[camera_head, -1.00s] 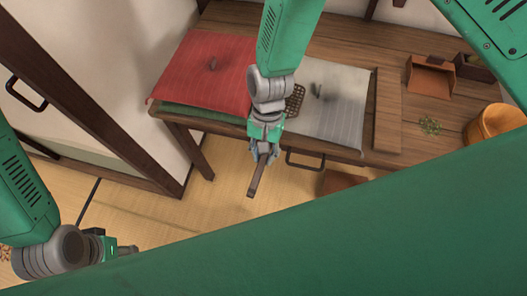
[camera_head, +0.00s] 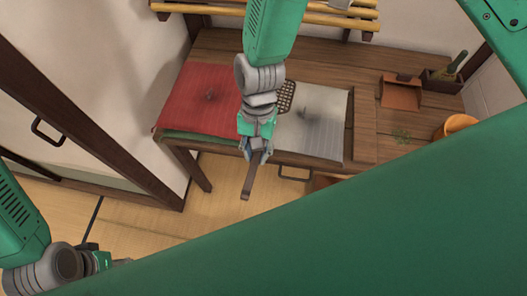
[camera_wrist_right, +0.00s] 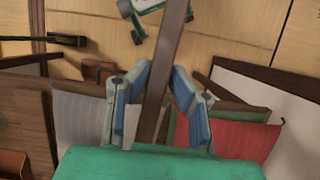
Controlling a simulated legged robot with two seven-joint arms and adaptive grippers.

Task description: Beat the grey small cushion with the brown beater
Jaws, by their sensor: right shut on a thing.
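The grey small cushion (camera_head: 318,138) lies on the wooden bench, with a dark smudge near its middle. It also shows in the wrist view (camera_wrist_right: 80,118). My right gripper (camera_head: 257,150) is shut on the brown beater (camera_head: 286,96). The beater's lattice head shows over the cushion's far left corner; I cannot tell whether it touches. Its handle (camera_wrist_right: 160,75) runs between my right fingers in the wrist view, and its end sticks out towards me. My left gripper (camera_head: 118,262) is low at the left, away from the bench, partly hidden behind my green body; its jaws are unclear.
A red cushion (camera_head: 205,98) lies left of the grey one, on a green one (camera_head: 200,137). A brown dustpan (camera_head: 402,92), a green sprig (camera_head: 402,136) and an orange-brown tub (camera_head: 460,124) are on the right. A shelf (camera_head: 330,18) hangs at the back.

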